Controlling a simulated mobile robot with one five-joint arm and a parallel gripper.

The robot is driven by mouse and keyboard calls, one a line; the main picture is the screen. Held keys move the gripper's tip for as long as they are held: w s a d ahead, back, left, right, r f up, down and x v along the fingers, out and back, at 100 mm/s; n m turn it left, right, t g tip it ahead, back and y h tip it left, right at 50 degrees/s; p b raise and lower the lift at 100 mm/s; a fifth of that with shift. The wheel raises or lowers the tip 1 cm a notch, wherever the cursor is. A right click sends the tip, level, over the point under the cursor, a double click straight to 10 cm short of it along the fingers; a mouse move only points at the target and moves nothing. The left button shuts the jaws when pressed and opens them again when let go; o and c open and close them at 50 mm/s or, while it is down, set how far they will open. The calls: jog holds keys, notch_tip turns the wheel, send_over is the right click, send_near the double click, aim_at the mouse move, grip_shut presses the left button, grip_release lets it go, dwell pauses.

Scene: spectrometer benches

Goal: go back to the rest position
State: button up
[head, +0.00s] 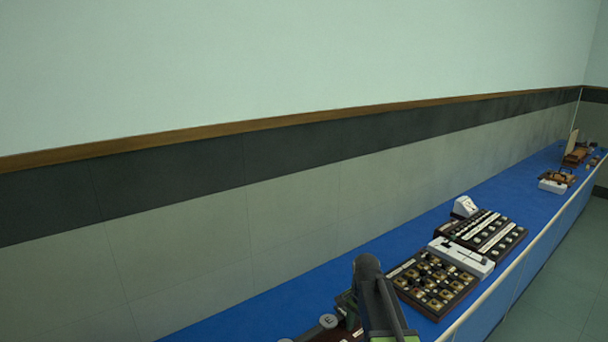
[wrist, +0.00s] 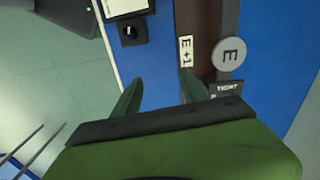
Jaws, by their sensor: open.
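My gripper (wrist: 160,88) shows in the wrist view with its two dark green fingers spread apart and nothing between them. A grey round disc marked "E" (wrist: 230,54) lies just right of the block, above a dark tag reading "TIGHT". In the head view my arm rises at the bottom centre, and the fingertips cannot be made out there. The disc also shows there (head: 328,321), left of my arm.
A long blue bench (head: 400,243) runs along the wall to the back right. Right of my arm stand a tray of small brass pieces (head: 435,284), a white instrument (head: 461,257) and dark panels (head: 484,232). The floor (head: 560,280) beyond the bench's front edge is clear.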

jog(key=s+f+n+b, duration=0.1)
jog(key=s+f+n, duration=0.1)
jog(key=s+n, duration=0.7)
jog(key=s, duration=0.3)
jog(key=shift+s+f+n, duration=0.3)
jog(key=shift+f+n, duration=0.1)
